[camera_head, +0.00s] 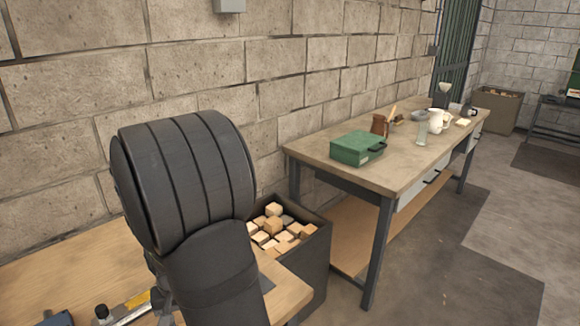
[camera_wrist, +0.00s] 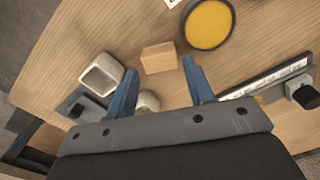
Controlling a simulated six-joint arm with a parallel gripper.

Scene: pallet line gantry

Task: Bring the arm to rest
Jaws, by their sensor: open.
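My gripper (camera_wrist: 160,92) shows in the wrist view with two blue fingers spread wide apart. It is open, with nothing held between the fingers. It hangs over a wooden tabletop (camera_wrist: 75,48). A wooden block (camera_wrist: 159,58) lies just beyond the fingertips, and a pale rounded object (camera_wrist: 148,101) is partly hidden behind the gripper body, next to the left finger. In the head view my dark arm fills the left middle, and the gripper itself is not seen there.
Near the gripper are a white square cup (camera_wrist: 101,75), a round dish with yellow contents (camera_wrist: 208,24) and a dark-edged bar (camera_wrist: 265,84). A dark bin of wooden blocks (camera_head: 316,262) stands beside the table. A workbench (camera_head: 405,178) with a green box (camera_head: 357,148) stands along the wall.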

